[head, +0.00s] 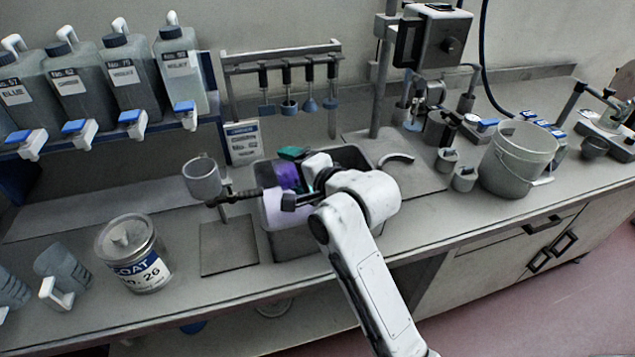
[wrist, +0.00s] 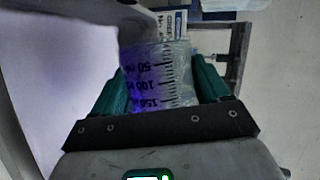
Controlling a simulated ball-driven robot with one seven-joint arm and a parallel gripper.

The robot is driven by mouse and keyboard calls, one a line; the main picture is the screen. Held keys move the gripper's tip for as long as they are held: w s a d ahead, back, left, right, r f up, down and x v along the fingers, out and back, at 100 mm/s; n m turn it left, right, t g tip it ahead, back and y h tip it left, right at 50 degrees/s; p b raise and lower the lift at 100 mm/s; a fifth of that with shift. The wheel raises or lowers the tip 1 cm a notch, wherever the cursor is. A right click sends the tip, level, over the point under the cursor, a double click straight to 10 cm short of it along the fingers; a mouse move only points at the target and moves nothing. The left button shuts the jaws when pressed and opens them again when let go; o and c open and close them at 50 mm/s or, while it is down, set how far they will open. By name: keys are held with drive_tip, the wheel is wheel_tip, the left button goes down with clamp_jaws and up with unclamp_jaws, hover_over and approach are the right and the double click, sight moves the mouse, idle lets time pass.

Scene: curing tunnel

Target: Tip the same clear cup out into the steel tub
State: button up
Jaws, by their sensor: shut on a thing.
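My gripper (head: 306,166) is over the steel tub (head: 292,247), its green fingers shut on the clear cup (head: 286,176). In the wrist view the clear cup (wrist: 160,78) has dark measuring marks and sits between both fingers (wrist: 163,90). Purple shows in or on the cup, in the wrist view at its lower left side. The cup appears tilted; its mouth is not clearly seen. A pale lilac patch shows below it at the tub; I cannot tell whether it is liquid. My arm hides part of the tub.
A grey cup on a stand (head: 202,180) is close left of the tub. A paint can (head: 133,255) and clear jugs (head: 62,272) stand farther left. Bottles (head: 124,68) line the shelf behind. A rack of hanging tools (head: 285,62) is behind the tub. A bucket (head: 517,158) stands right.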

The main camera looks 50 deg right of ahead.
drive_tip(key=shift+w+d+r+m+t+y+p, duration=0.1)
drive_tip(key=shift+r+m+t+y+p, duration=0.25)
drive_tip(key=shift+m, duration=0.25)
idle(0.7)
drive_tip(key=shift+s+d+r+m+t+y+p, duration=0.2)
drive_tip(key=shift+r+m+t, duration=0.15)
drive_tip(key=shift+m, duration=0.25)
drive_tip(key=shift+s+d+r+m+t+y+p, duration=0.15)
drive_tip(key=shift+s+r+m+t+p, duration=0.1)
drive_tip(key=shift+m+t, duration=0.25)
idle(1.5)
drive_tip(key=shift+d+r+m, duration=0.15)
drive_tip(key=shift+m, duration=0.25)
drive_tip(key=shift+s+d+r+m+t, duration=0.15)
drive_tip(key=shift+s+d+m+t, duration=0.15)
drive_tip(key=shift+m, duration=0.2)
drive_tip(key=shift+s+d+r+m+t, duration=0.1)
drive_tip(key=shift+d+m+t, duration=0.1)
drive_tip(key=shift+m+t, duration=0.25)
drive_tip(key=shift+s+d+r+m+t, duration=0.15)
drive_tip(key=shift+d+m+t, duration=0.15)
drive_tip(key=shift+m, duration=0.4)
drive_tip(key=shift+s+d+m+t, duration=0.25)
drive_tip(key=shift+m+t, duration=0.1)
drive_tip(key=shift+m, duration=0.3)
drive_tip(key=shift+s+d+r+m+t, duration=0.1)
drive_tip(key=shift+d+m+t, duration=0.2)
drive_tip(key=shift+m, duration=0.4)
